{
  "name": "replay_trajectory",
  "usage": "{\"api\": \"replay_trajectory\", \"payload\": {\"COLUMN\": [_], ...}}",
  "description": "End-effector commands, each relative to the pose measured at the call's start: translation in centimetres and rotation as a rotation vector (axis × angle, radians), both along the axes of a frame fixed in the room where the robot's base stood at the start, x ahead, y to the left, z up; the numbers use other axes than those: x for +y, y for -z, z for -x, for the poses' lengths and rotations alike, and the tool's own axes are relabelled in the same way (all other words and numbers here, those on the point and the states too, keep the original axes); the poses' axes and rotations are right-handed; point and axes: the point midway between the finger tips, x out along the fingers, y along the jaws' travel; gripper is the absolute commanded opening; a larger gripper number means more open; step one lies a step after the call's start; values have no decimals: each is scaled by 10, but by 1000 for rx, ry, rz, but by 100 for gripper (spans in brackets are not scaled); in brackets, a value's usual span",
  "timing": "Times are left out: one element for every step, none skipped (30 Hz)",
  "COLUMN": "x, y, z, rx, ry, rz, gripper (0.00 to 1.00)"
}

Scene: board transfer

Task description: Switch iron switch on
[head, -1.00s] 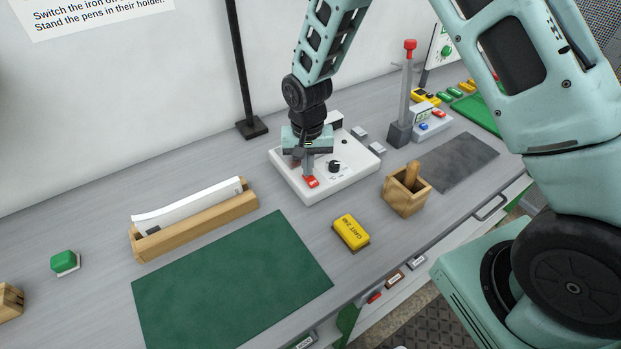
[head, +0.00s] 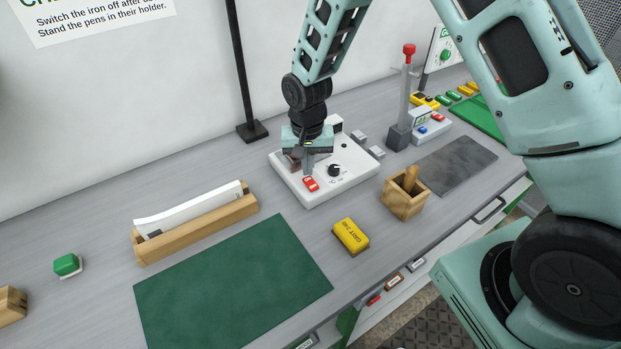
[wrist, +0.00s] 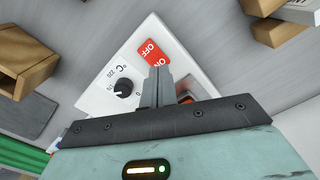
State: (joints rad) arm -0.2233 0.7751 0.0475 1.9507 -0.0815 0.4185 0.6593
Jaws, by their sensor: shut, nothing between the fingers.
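The white iron station (head: 355,172) stands on the bench with a black dial (head: 334,170) and a red label (head: 311,184) on its top. In the wrist view the red label (wrist: 153,53) reads ON and OFF, and the dial (wrist: 123,88) is beside it. A red-orange part (wrist: 185,97) sits by the fingers, partly hidden; it may be the rocker switch. My gripper (head: 307,172) points down over the station, its fingers shut and empty. In the wrist view my gripper (wrist: 157,73) is close to the label. I cannot tell whether it touches the switch.
A yellow block (head: 351,236) and a wooden holder (head: 404,198) stand in front of the station. A green mat (head: 235,285) and a wooden tray with papers (head: 197,230) lie left. A grey lever post (head: 402,120) stands at the right.

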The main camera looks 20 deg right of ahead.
Motion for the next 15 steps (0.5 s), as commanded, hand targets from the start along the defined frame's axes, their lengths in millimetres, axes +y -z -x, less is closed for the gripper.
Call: {"api": "replay_trajectory", "payload": {"x": [0, 0, 0, 0, 0, 0, 0, 0, 0, 0, 0, 0, 0, 0, 0], "y": [-7, -10, -13, -15, -17, -20, -22, -25, -28, -30, -32, -35, -38, -40, -43], "z": [0, 0, 0, 0, 0, 0, 0, 0, 0, 0, 0, 0, 0, 0, 0], "rx": [-1, -1, -1, -1, -1, -1, -1, -1, -1, -1, -1, -1, -1, -1, -1], "ry": [0, 0, 0, -1, -1, -1, -1, -1, -1, -1, -1, -1, -1, -1, -1], "rz": [0, 0, 0, 0, 0, 0, 0, 0, 0, 0, 0, 0, 0, 0, 0], "gripper": [0, 0, 0, 0, 0, 0, 0, 0, 0, 0, 0, 0, 0, 0, 0]}}
